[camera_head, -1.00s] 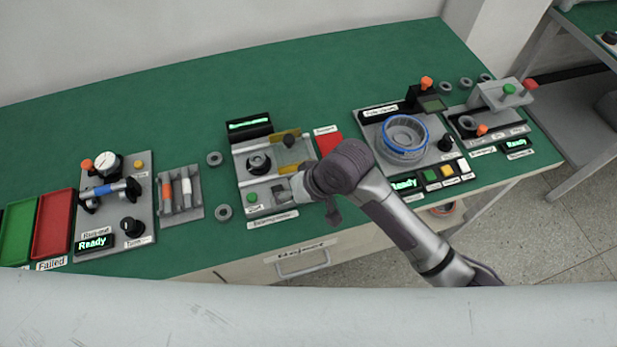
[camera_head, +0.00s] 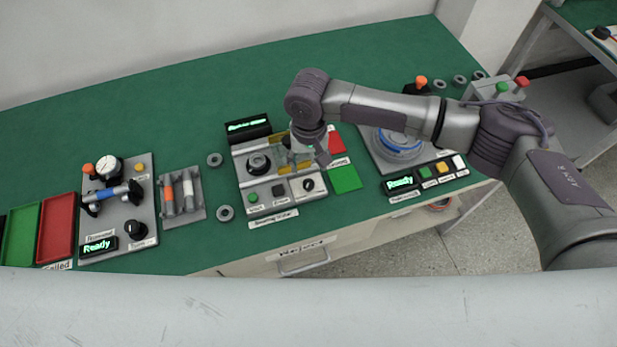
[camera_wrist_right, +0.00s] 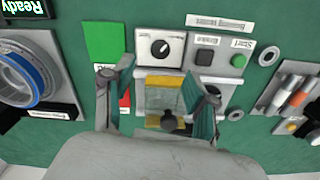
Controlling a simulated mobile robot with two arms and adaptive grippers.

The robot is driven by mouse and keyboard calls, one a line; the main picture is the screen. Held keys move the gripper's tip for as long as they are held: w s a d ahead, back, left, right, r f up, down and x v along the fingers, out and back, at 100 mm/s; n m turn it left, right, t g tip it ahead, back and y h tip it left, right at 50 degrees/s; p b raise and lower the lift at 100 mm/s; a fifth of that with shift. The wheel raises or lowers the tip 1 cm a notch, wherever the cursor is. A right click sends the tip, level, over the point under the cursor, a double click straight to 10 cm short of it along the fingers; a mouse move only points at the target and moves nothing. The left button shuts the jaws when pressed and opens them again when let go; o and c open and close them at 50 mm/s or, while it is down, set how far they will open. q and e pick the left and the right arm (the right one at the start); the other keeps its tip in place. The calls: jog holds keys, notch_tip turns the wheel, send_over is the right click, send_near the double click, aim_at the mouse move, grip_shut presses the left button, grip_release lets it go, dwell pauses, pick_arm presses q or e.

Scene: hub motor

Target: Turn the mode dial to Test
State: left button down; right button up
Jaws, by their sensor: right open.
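The mode dial seems to be the small black knob (camera_head: 308,185) on a white plate, at the front right corner of the middle station. In the right wrist view the knob (camera_wrist_right: 160,48) carries a light pointer line; its label is too small to read. My right gripper (camera_head: 304,160) hangs over the station, just behind the dial and apart from it. In the wrist view my gripper (camera_wrist_right: 155,82) is open, its two fingers spread with nothing held, and the dial lies beyond the tips. My left gripper is not in view.
A green button (camera_wrist_right: 239,61) and a dark button (camera_wrist_right: 205,57) sit beside the dial. The station has a yellow-edged clear cover (camera_wrist_right: 165,97) and a black round part (camera_head: 258,163). Green (camera_head: 345,179) and red pads lie to its right. A blue-ringed hub (camera_head: 398,143) stands farther right.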

aim_at(309, 183)
notch_tip(309, 183, down, 9)
jog(key=shift+r+p, duration=0.1)
jog(key=shift+p, duration=0.35)
grip_shut()
